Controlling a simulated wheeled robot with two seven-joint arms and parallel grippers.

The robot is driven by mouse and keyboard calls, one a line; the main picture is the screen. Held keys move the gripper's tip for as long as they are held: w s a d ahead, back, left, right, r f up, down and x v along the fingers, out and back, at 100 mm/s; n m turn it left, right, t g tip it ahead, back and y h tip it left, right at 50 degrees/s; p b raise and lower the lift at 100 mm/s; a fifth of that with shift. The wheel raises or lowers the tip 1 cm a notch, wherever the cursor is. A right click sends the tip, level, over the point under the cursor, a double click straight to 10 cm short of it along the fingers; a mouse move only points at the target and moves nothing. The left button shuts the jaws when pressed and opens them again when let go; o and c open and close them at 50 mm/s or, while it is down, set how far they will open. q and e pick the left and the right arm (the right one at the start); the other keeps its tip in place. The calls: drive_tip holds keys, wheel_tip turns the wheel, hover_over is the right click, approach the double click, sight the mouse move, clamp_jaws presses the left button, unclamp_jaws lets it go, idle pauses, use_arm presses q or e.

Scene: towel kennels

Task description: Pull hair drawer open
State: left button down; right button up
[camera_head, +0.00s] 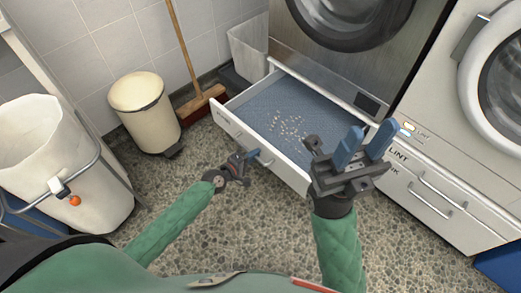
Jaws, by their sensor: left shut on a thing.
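The hair drawer (285,80) juts out from beneath the left machine, open towards me. Its inside is blue-grey, with a scatter of small pale bits on the bottom. Its white front panel (232,126) carries a metal handle (265,159). My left gripper (247,157) is at the front panel, shut on the handle; its fingers partly hide the grip. My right gripper (366,140), with two blue fingers spread apart, is open and empty. It is in front of the drawer's right front corner in the picture and hides part of it.
A second machine (449,87) with LINT-marked drawers (432,199) stands at the right. A cream pedal bin (146,112), a broom (183,45) and a white bin (249,48) stand at the back left. A large white bag (75,160) is at the left. Pebbled floor is clear in front.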

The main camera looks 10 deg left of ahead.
use_arm(q)
drive_tip(key=shift+s+a, duration=0.2)
drive_tip(key=c, duration=1.6)
unclamp_jaws()
drive_tip(key=shift+o, duration=0.2)
drive_tip(key=v, duration=0.7)
drive_tip(key=shift+s+a, duration=0.2)
drive_tip(key=shift+s, duration=0.15)
